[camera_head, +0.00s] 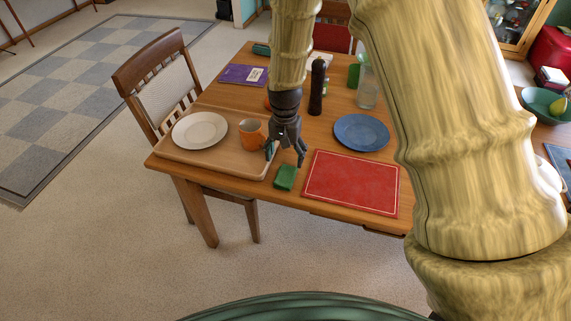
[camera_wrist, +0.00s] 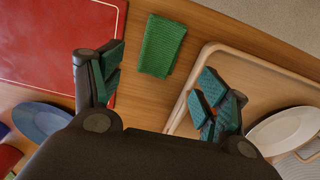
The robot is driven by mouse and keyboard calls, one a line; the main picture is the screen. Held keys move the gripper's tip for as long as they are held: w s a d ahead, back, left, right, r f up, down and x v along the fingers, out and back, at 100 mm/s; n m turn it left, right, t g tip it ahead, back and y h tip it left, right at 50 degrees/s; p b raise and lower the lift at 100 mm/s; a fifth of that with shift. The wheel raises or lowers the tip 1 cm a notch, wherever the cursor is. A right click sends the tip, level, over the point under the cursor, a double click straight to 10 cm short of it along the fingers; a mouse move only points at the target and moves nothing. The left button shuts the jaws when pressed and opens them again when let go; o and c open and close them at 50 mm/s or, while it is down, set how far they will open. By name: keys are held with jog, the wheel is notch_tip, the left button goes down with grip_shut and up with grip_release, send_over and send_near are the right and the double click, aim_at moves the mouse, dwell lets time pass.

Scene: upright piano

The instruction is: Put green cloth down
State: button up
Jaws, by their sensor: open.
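The green cloth (camera_head: 285,177) lies folded on the wooden table, between the tray and the red placemat, near the front edge. In the wrist view the cloth (camera_wrist: 162,46) lies flat on the wood, beyond the fingertips and between their lines. My gripper (camera_head: 287,153) is above the table just behind the cloth, pointing down. Its two fingers (camera_wrist: 161,90) are spread apart with nothing between them. The cloth and the gripper appear apart.
A tray (camera_head: 170,153) with a white plate (camera_head: 199,131) and an orange mug (camera_head: 251,134) stands left. The red placemat (camera_head: 352,183) is right, with a blue plate (camera_head: 361,132) behind. A dark pepper mill (camera_head: 317,88) and a glass (camera_head: 368,90) stand further back.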

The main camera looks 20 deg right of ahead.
jog(key=shift+r, duration=1.8)
